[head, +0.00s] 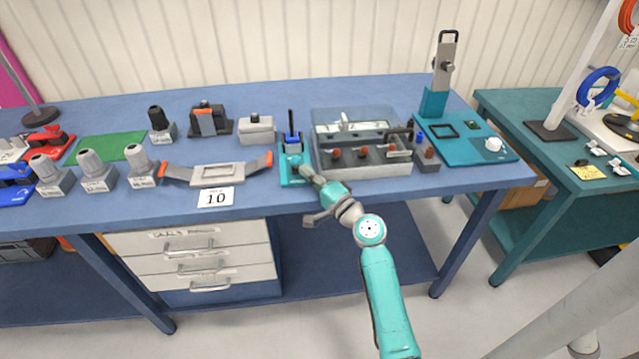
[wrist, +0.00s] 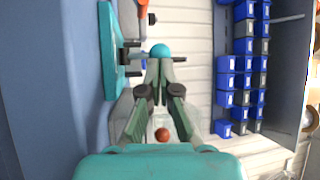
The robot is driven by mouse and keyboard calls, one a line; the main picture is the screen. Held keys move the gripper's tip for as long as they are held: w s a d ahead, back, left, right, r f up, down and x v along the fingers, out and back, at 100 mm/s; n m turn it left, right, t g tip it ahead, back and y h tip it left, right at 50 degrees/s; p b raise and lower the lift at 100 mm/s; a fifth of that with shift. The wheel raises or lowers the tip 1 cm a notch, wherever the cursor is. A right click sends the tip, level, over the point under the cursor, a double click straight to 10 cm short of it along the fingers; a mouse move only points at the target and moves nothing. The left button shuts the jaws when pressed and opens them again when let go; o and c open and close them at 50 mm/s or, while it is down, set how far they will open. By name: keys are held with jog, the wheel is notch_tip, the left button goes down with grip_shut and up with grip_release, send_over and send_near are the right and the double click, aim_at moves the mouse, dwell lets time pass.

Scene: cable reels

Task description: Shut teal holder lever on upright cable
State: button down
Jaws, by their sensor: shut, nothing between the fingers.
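The teal holder (head: 291,178) stands near the front edge of the blue table, left of a grey box. A blue part (head: 292,138) and an upright black cable (head: 291,117) rise from its back. In the wrist view the holder's teal plate (wrist: 112,50) is at upper left, and the cable (wrist: 178,59) lies sideways. A teal ball (wrist: 160,50), apparently the lever's knob, is just beyond the fingertips. My gripper (head: 304,171) is shut and empty in front of the holder; it shows in the wrist view (wrist: 159,66). Whether it touches the knob, and the lever's angle, I cannot tell.
The grey box (head: 345,170) with red-brown knobs stands close right of my gripper. A grey tray with orange ends (head: 218,176) and a sign "10" (head: 216,197) are to the left. A teal base with a tall post (head: 440,75) is farther right.

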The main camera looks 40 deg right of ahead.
aim_at(295, 161)
jog(key=shift+w+r, duration=0.1)
jog(key=shift+w, duration=0.55)
jog(key=shift+w+d+r, duration=0.25)
jog(key=shift+w+r, duration=0.05)
jog(key=shift+r, duration=0.25)
dwell(0.5)
jog(key=shift+w+d+r, duration=0.15)
jog(key=shift+w+r, duration=0.1)
jog(key=shift+w+d+r, duration=0.3)
jog(key=shift+w, duration=0.15)
